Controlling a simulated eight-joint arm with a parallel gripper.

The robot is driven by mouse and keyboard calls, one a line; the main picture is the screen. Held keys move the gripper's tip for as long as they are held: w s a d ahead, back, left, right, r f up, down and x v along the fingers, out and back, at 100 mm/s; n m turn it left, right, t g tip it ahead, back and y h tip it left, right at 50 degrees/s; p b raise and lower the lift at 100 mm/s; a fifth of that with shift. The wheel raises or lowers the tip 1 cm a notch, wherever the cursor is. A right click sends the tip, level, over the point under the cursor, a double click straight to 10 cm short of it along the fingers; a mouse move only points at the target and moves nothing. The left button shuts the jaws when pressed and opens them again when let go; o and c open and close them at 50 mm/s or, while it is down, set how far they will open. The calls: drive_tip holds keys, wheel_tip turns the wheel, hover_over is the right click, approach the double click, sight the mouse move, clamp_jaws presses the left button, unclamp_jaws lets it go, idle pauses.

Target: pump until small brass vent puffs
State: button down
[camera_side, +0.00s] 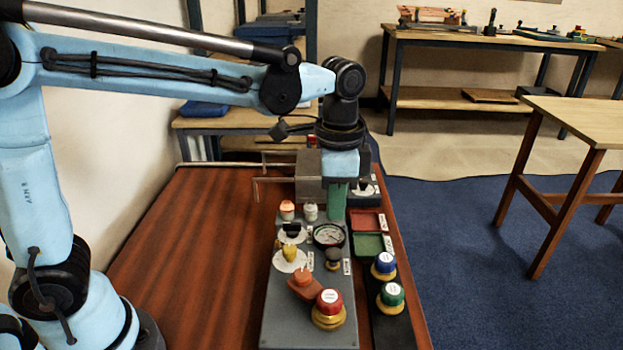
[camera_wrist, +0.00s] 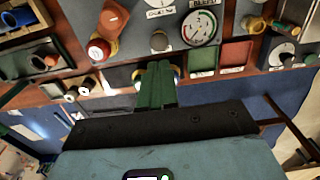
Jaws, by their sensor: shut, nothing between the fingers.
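My gripper (camera_side: 337,218) has green fingers, closed together with nothing held, above the far half of the grey control panel (camera_side: 285,328). In the wrist view the closed fingers (camera_wrist: 157,100) cover part of a brass-ringed thing. A red knob on a brass base (camera_side: 329,307) stands at the panel's near end, beside an orange part (camera_side: 303,282). A round gauge (camera_side: 328,235) lies farther back and also shows in the wrist view (camera_wrist: 200,27). A dark round knob (camera_side: 333,258) is near it. I cannot tell which part is the vent; no puff shows.
Blue (camera_side: 384,264) and green (camera_side: 391,295) knobs on brass bases stand to the right. Red (camera_side: 366,221) and green (camera_side: 368,245) trays lie beside the gauge. Dials and two small lamp-like parts stand left. The brown tabletop (camera_side: 205,270) is clear at left.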

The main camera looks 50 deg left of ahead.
sight(333, 252)
wheel_tip(333, 252, down, 8)
drive_tip(key=shift+r, duration=0.1)
idle(0.6)
drive_tip(key=shift+f, duration=1.05)
idle(0.4)
wheel_tip(333, 252, up, 14)
idle(0.6)
drive_tip(key=shift+r, duration=0.1)
idle(0.7)
drive_tip(key=shift+r, duration=0.95)
